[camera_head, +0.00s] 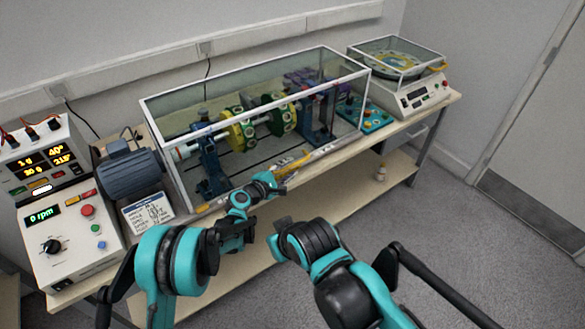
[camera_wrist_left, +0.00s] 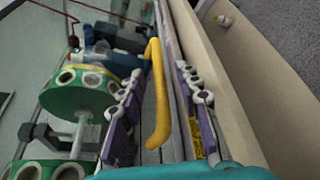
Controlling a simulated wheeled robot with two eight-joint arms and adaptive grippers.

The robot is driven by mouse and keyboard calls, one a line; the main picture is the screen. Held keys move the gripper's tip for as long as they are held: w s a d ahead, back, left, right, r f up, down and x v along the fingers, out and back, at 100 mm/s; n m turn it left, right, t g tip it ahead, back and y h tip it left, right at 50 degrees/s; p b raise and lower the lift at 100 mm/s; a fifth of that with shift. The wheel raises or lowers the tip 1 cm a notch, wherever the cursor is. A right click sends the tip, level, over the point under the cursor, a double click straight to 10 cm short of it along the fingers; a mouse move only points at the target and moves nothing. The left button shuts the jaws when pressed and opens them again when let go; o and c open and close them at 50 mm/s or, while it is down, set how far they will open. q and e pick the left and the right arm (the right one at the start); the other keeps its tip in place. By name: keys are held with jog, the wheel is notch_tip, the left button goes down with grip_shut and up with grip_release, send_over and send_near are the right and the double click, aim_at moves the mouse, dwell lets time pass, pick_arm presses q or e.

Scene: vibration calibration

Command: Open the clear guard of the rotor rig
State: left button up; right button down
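The clear guard (camera_head: 270,107) is a long white-framed box, closed over the rotor rig with its green and yellow discs (camera_head: 240,135). A green disc (camera_wrist_left: 78,92) also shows in the left wrist view. A yellow handle (camera_wrist_left: 157,95) runs along the guard's front edge. My left gripper (camera_head: 293,162) is at the front of the guard. In the left wrist view its two purple fingers (camera_wrist_left: 160,108) are apart, one on each side of the handle, with gaps showing; I cannot tell whether either touches it.
A control box with displays (camera_head: 65,215) and a grey motor (camera_head: 130,172) stand left of the guard. A teal plate (camera_head: 368,117) and a covered white instrument (camera_head: 410,90) stand to its right. A small bottle (camera_head: 380,171) is on the lower shelf. The floor at right is clear.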

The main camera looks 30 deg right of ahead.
pick_arm(q)
jog(key=shift+x, duration=1.4)
grip_shut()
